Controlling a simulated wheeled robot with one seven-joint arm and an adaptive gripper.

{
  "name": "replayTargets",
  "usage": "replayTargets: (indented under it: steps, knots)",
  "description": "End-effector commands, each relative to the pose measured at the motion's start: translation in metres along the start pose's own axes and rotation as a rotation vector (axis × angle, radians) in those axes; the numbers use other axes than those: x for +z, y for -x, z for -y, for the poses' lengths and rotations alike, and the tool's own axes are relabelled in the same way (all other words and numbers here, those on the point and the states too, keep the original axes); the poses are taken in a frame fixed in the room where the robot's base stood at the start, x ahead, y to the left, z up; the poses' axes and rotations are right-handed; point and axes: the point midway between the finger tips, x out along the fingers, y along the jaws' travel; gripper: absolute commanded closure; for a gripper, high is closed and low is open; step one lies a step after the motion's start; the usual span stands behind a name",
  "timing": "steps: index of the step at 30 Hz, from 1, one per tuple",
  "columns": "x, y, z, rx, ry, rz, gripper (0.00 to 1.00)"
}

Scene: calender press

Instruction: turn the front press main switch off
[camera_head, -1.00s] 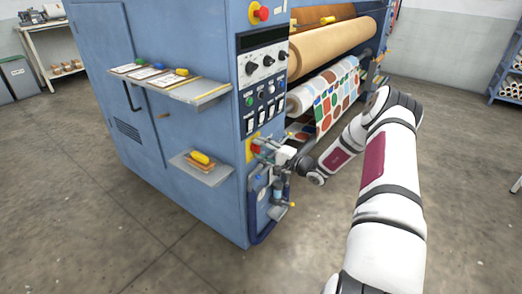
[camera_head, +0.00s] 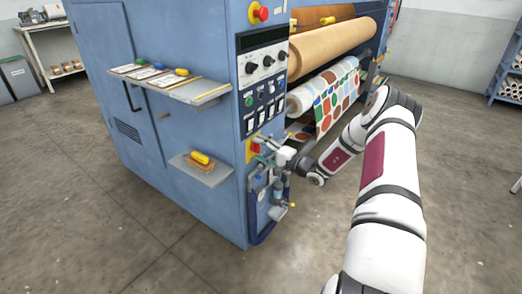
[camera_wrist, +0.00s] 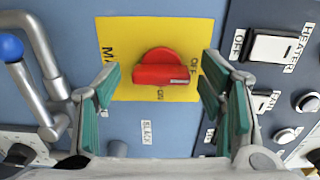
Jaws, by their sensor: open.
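The main switch is a red rotary knob (camera_wrist: 161,68) on a yellow plate (camera_wrist: 122,42) in the wrist view. Its grip bar lies across the picture, with a pale mark at its right end. OFF lettering is to the right and ON lettering below. My gripper (camera_wrist: 164,96) is open, with one green-padded finger on each side of the knob and gaps between. The head view shows my gripper (camera_head: 267,147) at the yellow switch plate (camera_head: 252,151), low on the press front, partly covering the switch.
In the wrist view, a bent metal pipe with a blue ball (camera_wrist: 10,47) is left of the plate, and the heater switch (camera_wrist: 271,47) is to the right. A shelf with a yellow-handled tool (camera_head: 201,158) is left of my gripper.

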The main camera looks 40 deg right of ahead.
Motion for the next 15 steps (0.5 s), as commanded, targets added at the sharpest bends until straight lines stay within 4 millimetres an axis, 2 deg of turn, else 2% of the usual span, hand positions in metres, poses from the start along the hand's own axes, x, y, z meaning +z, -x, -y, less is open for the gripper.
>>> replayTargets:
  steps: [4, 7, 15]
  knots:
    - [-0.001, 0.003, 0.001, -0.001, 0.0, -0.001, 0.37]
    - [-0.001, 0.013, 0.001, 0.0, 0.0, -0.002, 0.37]
    - [-0.001, 0.066, 0.0, 0.001, -0.001, -0.004, 0.37]
